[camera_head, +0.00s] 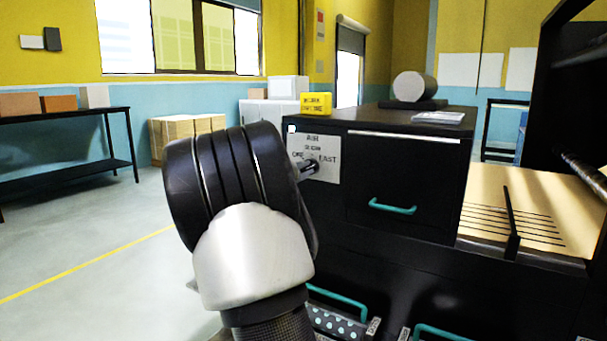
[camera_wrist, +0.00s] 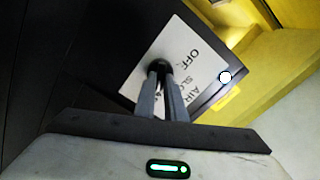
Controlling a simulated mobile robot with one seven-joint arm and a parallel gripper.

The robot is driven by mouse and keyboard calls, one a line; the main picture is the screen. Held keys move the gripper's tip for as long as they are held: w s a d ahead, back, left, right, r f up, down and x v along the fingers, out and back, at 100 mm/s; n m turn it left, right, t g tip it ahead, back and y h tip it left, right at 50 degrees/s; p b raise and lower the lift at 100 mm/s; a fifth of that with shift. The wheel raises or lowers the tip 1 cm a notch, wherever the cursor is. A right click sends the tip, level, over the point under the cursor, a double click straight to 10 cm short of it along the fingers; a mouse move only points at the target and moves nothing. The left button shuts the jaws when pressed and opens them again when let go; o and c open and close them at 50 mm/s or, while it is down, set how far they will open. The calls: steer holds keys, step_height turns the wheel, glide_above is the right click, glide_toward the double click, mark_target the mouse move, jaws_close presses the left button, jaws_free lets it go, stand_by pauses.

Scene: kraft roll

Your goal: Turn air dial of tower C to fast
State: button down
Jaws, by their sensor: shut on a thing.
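The air dial (camera_wrist: 160,66) is a small dark knob on a white label plate (camera_head: 325,148) on the front of a black cabinet. In the head view the plate reads "AIR" and "FAST", with other words partly covered. In the wrist view (camera_wrist: 196,70) the plate appears tilted, with "OFF", "AIR" and part of "SLOW" legible. My gripper (camera_wrist: 163,88) has its two fingers closed on the dial in front of the plate. Which mark the dial points to cannot be told.
A drawer with a teal handle (camera_head: 392,207) is right of the plate. A yellow sign block (camera_head: 316,104), a grey roll (camera_head: 414,86) and papers (camera_head: 438,117) lie on the cabinet top. More teal handles (camera_head: 337,299) sit low in front. Open floor (camera_head: 90,240) lies to the left.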

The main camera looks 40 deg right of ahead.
stand_by(0.4)
steer(key=c, duration=1.8)
jaws_free()
steer(key=p+v, duration=0.2)
steer(key=v, duration=1.5)
steer(key=shift+s+a, duration=0.15)
steer(key=shift+a, duration=0.1)
